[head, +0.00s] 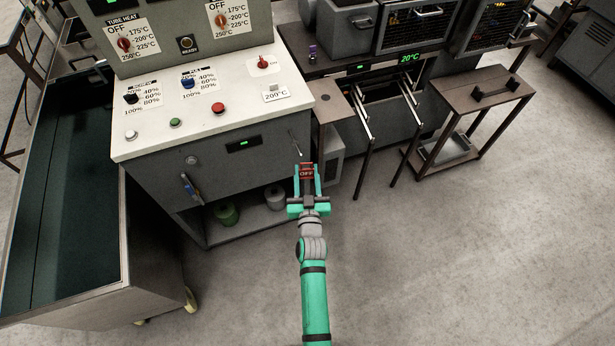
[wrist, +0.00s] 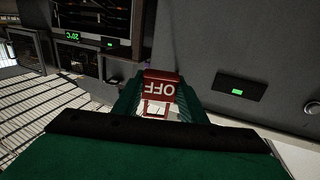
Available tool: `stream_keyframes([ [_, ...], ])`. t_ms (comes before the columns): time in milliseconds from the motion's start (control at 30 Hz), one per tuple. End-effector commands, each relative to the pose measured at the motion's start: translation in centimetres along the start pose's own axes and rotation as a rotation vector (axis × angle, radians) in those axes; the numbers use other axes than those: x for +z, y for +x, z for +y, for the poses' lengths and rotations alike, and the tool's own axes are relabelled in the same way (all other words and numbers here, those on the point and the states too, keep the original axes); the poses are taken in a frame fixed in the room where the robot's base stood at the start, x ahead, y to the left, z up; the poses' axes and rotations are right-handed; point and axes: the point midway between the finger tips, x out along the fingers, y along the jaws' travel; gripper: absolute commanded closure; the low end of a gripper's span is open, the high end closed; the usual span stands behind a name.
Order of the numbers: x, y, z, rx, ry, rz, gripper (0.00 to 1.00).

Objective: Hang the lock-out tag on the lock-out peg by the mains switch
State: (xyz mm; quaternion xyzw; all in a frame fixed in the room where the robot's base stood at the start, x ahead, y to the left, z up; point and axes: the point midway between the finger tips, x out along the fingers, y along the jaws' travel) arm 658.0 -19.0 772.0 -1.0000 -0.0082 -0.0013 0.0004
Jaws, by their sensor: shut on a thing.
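My gripper (head: 307,168) is shut on the red lock-out tag (head: 306,173), in front of the right end of the control cabinet's front. The tag reads OFF; in the wrist view (wrist: 160,88) it sits between the green fingers with its letters upside down. A thin, pale peg-like piece (head: 296,149) sticks out of the cabinet front just above and left of the tag. The tag appears apart from it. A red rotary switch (head: 263,63) with a small label is on the sloped panel above; I cannot tell if it is the mains switch.
The grey control cabinet (head: 235,165) has a small green display (head: 243,142) on its front. Spools (head: 227,212) stand on its low shelf. A dark open tank (head: 60,200) is at left, a brown side table (head: 475,95) at right. The floor right of my arm is clear.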

Motion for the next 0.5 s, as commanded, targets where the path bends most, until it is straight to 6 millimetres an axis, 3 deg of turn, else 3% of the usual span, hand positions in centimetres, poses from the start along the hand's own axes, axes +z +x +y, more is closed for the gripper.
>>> stream_keyframes([
  [500,0.2,2.6,-0.9,-0.001,0.000,0.001,0.98],
])
